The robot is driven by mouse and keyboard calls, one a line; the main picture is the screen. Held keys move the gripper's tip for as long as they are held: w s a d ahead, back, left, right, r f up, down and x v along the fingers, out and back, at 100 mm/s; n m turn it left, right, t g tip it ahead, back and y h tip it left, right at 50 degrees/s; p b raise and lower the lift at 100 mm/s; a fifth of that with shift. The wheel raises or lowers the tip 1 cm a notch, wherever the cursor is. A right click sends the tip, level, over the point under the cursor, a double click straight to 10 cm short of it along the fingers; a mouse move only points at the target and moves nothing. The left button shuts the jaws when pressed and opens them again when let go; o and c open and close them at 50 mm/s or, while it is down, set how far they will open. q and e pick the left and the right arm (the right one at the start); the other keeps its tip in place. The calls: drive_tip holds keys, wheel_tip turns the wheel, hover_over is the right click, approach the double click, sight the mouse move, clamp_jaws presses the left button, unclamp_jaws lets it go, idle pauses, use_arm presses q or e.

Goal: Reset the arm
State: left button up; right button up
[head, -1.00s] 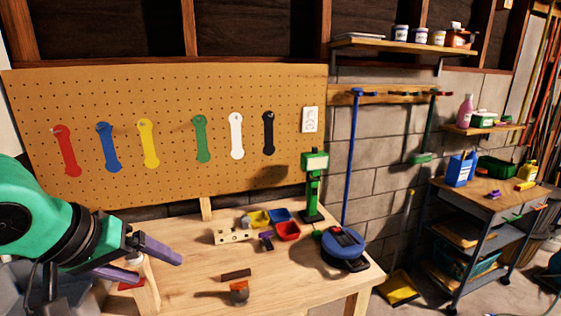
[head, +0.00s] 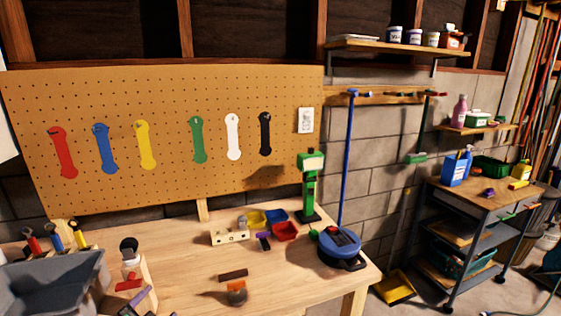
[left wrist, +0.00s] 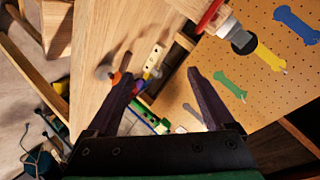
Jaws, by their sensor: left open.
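My left gripper (left wrist: 158,76) is open and empty in the left wrist view, its two dark fingers spread apart over the workbench. In the head view only a purple finger part of my left gripper (head: 142,301) shows, low at the bottom edge left of centre. The rest of the left arm is out of that picture. My right gripper is in neither view.
The wooden workbench (head: 190,262) holds a block with holes (head: 229,232), small coloured bins (head: 285,231), a blue round tool (head: 340,246) and a grey bin (head: 50,285). Behind it hangs a pegboard (head: 75,110) with coloured wrench-shaped pieces. A cart (head: 478,240) stands right.

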use_arm(q)
drive_tip(key=s+d+f+n+g+h, duration=0.3)
drive_tip(key=s+f+n+g, duration=0.5)
drive_tip(key=s+f, duration=0.8)
drive_tip(key=s+f+m+g+b, duration=0.2)
drive_tip(key=s+f+b, duration=0.1)
drive_tip(key=f, duration=2.4)
drive_tip(key=s+a+f+g+y, duration=0.1)
drive_tip(key=s+a+f, duration=0.1)
drive_tip(key=s+f, duration=1.2)
drive_tip(key=shift+s+a+g+b, duration=0.3)
drive_tip(key=shift+s+b, duration=0.15)
drive_tip(key=shift+s, duration=0.6)
